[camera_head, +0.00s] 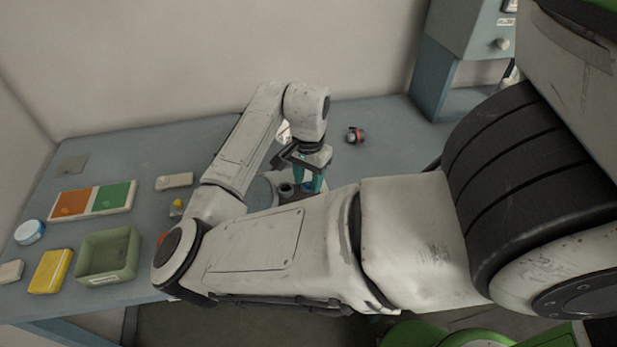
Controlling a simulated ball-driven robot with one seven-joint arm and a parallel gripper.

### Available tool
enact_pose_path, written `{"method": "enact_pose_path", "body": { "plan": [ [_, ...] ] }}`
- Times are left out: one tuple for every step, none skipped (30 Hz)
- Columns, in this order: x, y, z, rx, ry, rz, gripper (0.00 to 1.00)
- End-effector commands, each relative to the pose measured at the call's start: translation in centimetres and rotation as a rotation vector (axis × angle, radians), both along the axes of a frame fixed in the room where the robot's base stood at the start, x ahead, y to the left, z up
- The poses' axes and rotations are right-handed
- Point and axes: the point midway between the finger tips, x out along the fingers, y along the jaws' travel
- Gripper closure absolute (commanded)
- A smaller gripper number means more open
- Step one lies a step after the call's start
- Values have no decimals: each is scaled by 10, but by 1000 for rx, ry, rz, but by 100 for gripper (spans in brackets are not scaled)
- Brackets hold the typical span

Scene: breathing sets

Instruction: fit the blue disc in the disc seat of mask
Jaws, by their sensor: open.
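My gripper (309,184) points down over the table, with its teal fingers apart. It is beside a dark, ring-like part (286,190) on a pale piece that may be the mask; my arm hides much of it. I cannot make out a disc seat. No blue disc shows clearly at the gripper. A round white thing with a blue rim (30,232) lies at the far left of the table, far from my gripper; I cannot tell whether it is the disc.
On the left of the grey table (150,150) are an orange-and-green tray (133,197), a green open box (88,279), a yellow block (50,271) and a pale block (174,181). A red-and-black item (355,135) stands behind my gripper. A grey-blue cabinet (432,70) stands at right.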

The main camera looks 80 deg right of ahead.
Motion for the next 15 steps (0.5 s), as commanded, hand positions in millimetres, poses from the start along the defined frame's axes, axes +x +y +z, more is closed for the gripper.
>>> {"method": "enact_pose_path", "body": {
  "plan": [
    [0,0,3,-1,-1,-1,58],
    [0,0,6,-2,-1,-2,58],
    [0,-1,11,-2,-1,-3,58],
    [0,-1,15,-4,-1,-3,58],
    [0,-1,20,-3,-1,-3,58],
    [0,-1,28,-3,-2,-4,58],
    [0,-1,34,-3,-3,-3,58],
    [0,-1,40,-3,-2,-3,58],
    [0,-1,48,-4,-2,-3,58],
    [0,-1,54,-3,-2,-4,58],
    [0,-1,60,-4,-2,-4,58],
    [0,-1,67,-3,-2,-4,58],
    [0,-1,73,-4,-3,-3,58],
    [0,-1,77,-3,-2,-3,58],
    [0,-1,84,-3,-1,-3,58]
  ]
}}
